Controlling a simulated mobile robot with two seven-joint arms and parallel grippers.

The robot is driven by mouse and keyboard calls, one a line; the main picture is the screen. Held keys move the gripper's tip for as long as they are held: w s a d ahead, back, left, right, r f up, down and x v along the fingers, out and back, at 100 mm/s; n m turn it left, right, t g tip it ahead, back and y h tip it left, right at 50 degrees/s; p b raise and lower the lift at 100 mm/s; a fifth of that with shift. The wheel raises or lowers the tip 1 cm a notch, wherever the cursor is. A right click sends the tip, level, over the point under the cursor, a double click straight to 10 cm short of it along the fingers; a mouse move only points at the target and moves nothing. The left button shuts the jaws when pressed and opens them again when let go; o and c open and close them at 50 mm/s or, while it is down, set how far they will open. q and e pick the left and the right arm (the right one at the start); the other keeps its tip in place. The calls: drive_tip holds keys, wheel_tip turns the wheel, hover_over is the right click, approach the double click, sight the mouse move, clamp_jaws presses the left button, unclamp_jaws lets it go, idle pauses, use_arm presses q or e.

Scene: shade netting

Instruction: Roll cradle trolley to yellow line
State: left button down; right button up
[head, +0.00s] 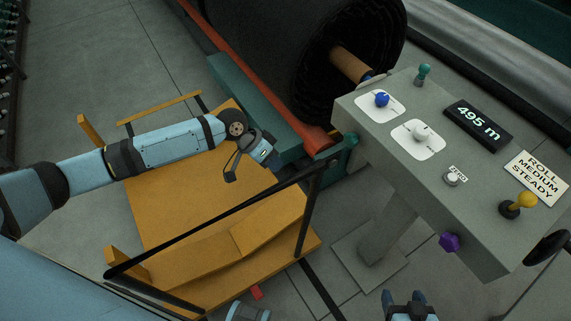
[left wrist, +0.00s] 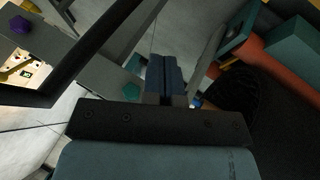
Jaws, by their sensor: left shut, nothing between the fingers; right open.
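The cradle trolley is a yellow-orange platform (head: 165,205) with raised slats, low on the grey floor in the head view. Its dark push handle (head: 215,222) slants across its near side; a dark bar (left wrist: 105,55) that looks like this handle crosses the left wrist view. My left gripper (head: 268,158) is over the trolley's far right part, apart from the handle as far as I can see. Its fingers are shut and empty in the left wrist view (left wrist: 163,75). My right gripper (head: 410,304) is open and empty at the bottom edge. I see no yellow line.
A grey control console (head: 420,165) with coloured knobs, a 495 m display (head: 478,125) and a sign (head: 537,178) stands right of the trolley. A large black netting roll (head: 300,50) and red-orange beam (head: 250,75) lie behind.

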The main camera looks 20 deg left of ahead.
use_arm(q)
drive_tip(key=d+f+p, duration=0.1)
drive_tip(key=d+f, duration=0.5)
drive_tip(key=d, duration=0.2)
drive_tip(key=shift+s+f, duration=0.3)
drive_tip(key=shift+s, duration=0.15)
use_arm(e)
drive_tip(key=shift+d+r, duration=0.15)
drive_tip(key=shift+r, duration=0.1)
use_arm(q)
drive_tip(key=shift+s+d, duration=0.1)
drive_tip(key=shift+d, duration=0.05)
use_arm(e)
drive_tip(key=shift+s+r, duration=0.1)
drive_tip(key=shift+r, duration=0.05)
